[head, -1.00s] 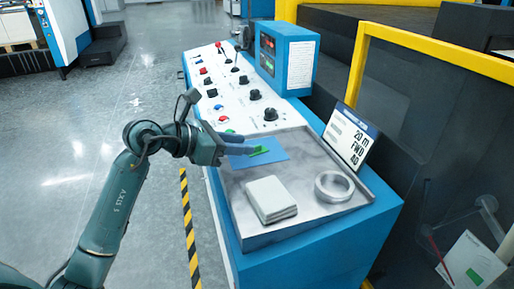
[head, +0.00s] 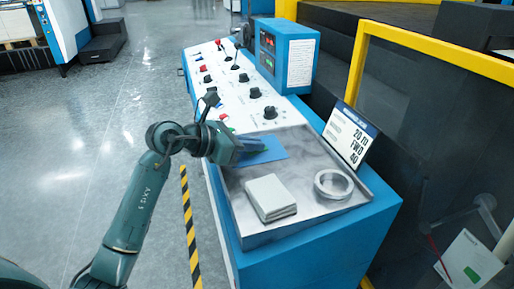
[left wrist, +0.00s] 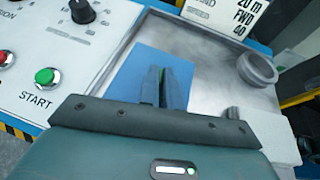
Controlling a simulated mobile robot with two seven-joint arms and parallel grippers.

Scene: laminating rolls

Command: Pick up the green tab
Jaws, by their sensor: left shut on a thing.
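The green tab shows only as a thin green sliver (left wrist: 163,90) between my left gripper's fingers in the left wrist view. In the head view it is hidden behind the gripper. My left gripper (head: 252,147) is shut on the tab, low over the blue sheet (head: 274,152), which also shows in the left wrist view (left wrist: 128,80). Whether the tab is clear of the sheet I cannot tell. My right gripper is not in view.
The metal tray (head: 241,213) holds a grey folded cloth or pad (head: 269,197) and a tape ring (head: 333,185). A display (head: 350,135) stands at its right edge. Knobs and buttons cover the control panel (head: 232,90) behind. A yellow rail (head: 440,52) is at right.

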